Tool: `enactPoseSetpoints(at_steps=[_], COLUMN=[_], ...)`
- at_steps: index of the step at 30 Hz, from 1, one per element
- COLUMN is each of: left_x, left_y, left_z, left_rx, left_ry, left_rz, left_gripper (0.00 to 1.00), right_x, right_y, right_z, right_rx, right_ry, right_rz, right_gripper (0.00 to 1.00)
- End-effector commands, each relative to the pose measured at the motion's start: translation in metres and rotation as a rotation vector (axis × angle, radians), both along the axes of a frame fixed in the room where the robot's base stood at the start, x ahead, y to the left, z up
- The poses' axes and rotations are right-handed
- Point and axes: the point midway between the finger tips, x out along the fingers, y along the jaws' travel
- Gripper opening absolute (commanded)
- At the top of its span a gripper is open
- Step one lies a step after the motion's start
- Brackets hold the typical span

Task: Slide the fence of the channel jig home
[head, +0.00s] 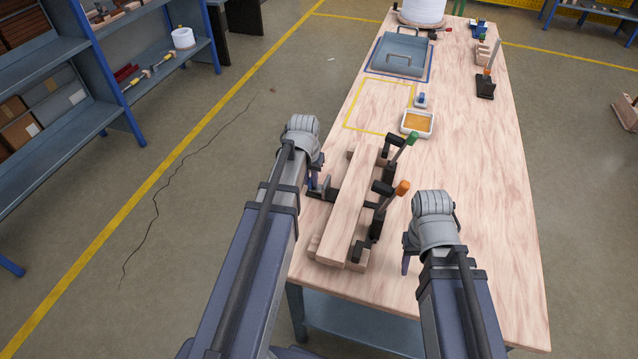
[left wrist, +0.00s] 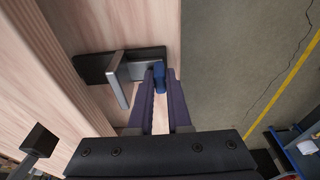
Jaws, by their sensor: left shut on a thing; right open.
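The channel jig holds a long pale wooden beam (head: 349,205) lying on wooden blocks near the table's left edge. Two black toggle clamps, one with a green handle (head: 411,139) and one with an orange handle (head: 402,188), stand along its right side. On its left is a black plate (left wrist: 92,68) with a grey upright bracket (left wrist: 122,78), seemingly the fence; the upright stands apart from the beam. My left gripper (left wrist: 160,90) is shut on a blue knob (left wrist: 159,76) at the plate's outer end. My right gripper (head: 408,258) is open and empty, right of the jig.
A white tray with orange contents (head: 417,123) and a small blue item (head: 421,100) stand behind the jig. A grey lidded case (head: 400,52) lies farther back. A black stand (head: 486,86) is at the back right.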

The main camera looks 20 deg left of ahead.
Motion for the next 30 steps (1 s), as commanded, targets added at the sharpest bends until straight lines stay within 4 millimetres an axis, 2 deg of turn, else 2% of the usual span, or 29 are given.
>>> enactPoseSetpoints(at_steps=[30], left_x=[0.002], left_y=[-0.031], left_z=[0.000], left_rx=[-0.003], left_ry=[0.001], left_rz=[-0.002], left_gripper=[0.00], right_x=[0.000], right_y=[0.000], right_z=[0.000], right_rx=[0.000], right_ry=[0.000], right_rz=[0.000], right_gripper=[0.50])
